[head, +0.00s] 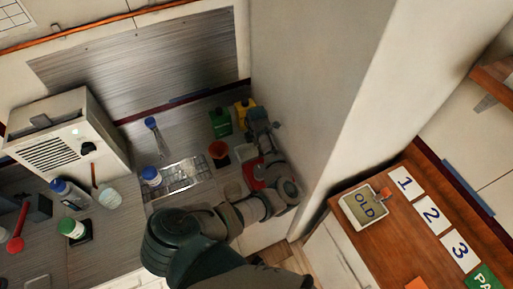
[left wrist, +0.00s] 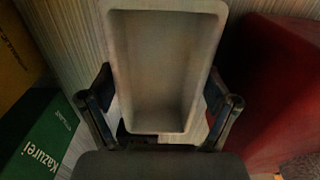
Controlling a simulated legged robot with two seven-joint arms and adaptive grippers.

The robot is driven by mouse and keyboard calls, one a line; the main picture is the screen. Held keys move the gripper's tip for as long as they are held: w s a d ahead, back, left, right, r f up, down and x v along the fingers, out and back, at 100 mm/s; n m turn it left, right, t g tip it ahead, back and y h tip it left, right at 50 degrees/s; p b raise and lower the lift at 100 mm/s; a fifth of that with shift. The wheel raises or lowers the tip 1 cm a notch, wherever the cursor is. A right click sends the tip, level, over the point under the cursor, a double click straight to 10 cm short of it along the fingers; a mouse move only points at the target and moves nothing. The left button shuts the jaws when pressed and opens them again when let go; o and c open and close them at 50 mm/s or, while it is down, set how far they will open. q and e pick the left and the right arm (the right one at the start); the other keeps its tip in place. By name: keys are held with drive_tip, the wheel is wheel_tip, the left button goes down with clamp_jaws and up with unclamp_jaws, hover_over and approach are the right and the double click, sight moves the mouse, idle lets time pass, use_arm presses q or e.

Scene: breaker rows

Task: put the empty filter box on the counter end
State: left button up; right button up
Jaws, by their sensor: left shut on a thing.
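The empty filter box is a pale, open, rectangular box (left wrist: 165,65), hollow inside with nothing in it. It fills the middle of the left wrist view. My left gripper (left wrist: 160,110) has one finger against each side of it and is shut on it. In the head view the left gripper (head: 260,140) is at the back right of the grey counter (head: 130,230), close to the wall. The pale box (head: 243,152) shows only partly there, behind my arm. My right gripper is in neither view.
Green (head: 220,122) and yellow (head: 244,112) containers stand left of the box, and a red one (head: 253,174) close on its other side. A wooden surface at right bears an OLD tray (head: 350,216) and numbered cards.

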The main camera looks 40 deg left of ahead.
sight(256, 152)
use_arm(q)
drive_tip(key=shift+a+f, duration=0.1)
drive_tip(key=shift+a, duration=0.05)
drive_tip(key=o, duration=1)
drive_tip(key=shift+a+f, duration=0.1)
drive_tip(key=shift+a, duration=0.05)
drive_tip(key=shift+r, duration=0.5)
wheel_tip(256, 152, up, 11)
drive_tip(key=shift+r+b, duration=0.2)
drive_tip(key=shift+b, duration=0.2)
